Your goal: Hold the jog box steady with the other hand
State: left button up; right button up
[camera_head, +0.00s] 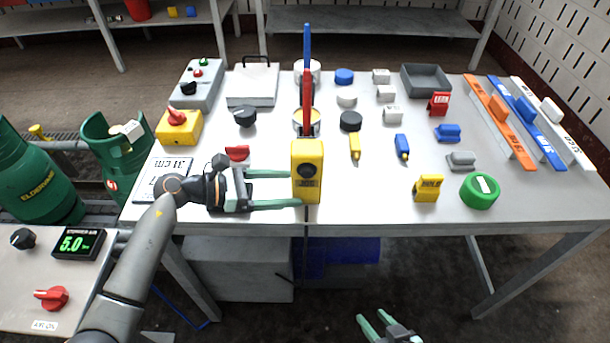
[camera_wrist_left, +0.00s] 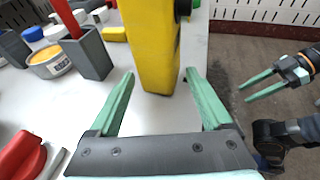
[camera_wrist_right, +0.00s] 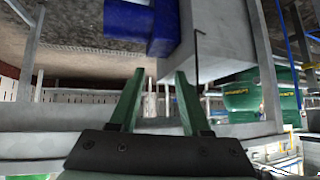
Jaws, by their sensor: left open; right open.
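The jog box is the yellow upright box (camera_head: 307,188) with a black round knob, standing near the table's front edge. My left gripper (camera_head: 276,189) comes in from the left, its fingers level and open, with the tips at the box's left side. In the left wrist view the yellow box (camera_wrist_left: 155,50) stands just past and between the open fingertips (camera_wrist_left: 162,78); I cannot tell if they touch it. My right gripper (camera_head: 375,325) is open and empty, low in front of the table. Its open fingers (camera_wrist_right: 160,80) show in the right wrist view with nothing between them.
The white table (camera_head: 380,205) holds several items. A yellow block (camera_head: 428,188) and a green round piece (camera_head: 480,191) stand to the right. Pots with blue and red sticks stand behind the box. A red knob piece (camera_head: 237,153) lies near my left gripper. Green cylinders (camera_head: 118,150) stand left.

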aim_at(297, 189)
pick_arm(q)
jog(key=b+x, duration=0.1)
jog(key=x, duration=0.2)
jog(key=shift+d+f+b, duration=0.1)
jog(key=shift+f+b, duration=0.05)
jog(key=shift+b, duration=0.25)
jog(key=shift+w+d, duration=0.15)
jog(key=shift+d, duration=0.3)
jog(key=c, duration=0.8)
jog(key=o, duration=0.4)
grip_shut()
pick_arm(e)
jog(key=shift+w+a+f, duration=0.2)
jog(key=shift+a+f, duration=0.35)
jog(key=shift+f, duration=0.05)
jog(key=c, duration=0.7)
grip_shut()
jog(key=shift+w+r, duration=0.1)
jog(key=shift+w, duration=0.05)
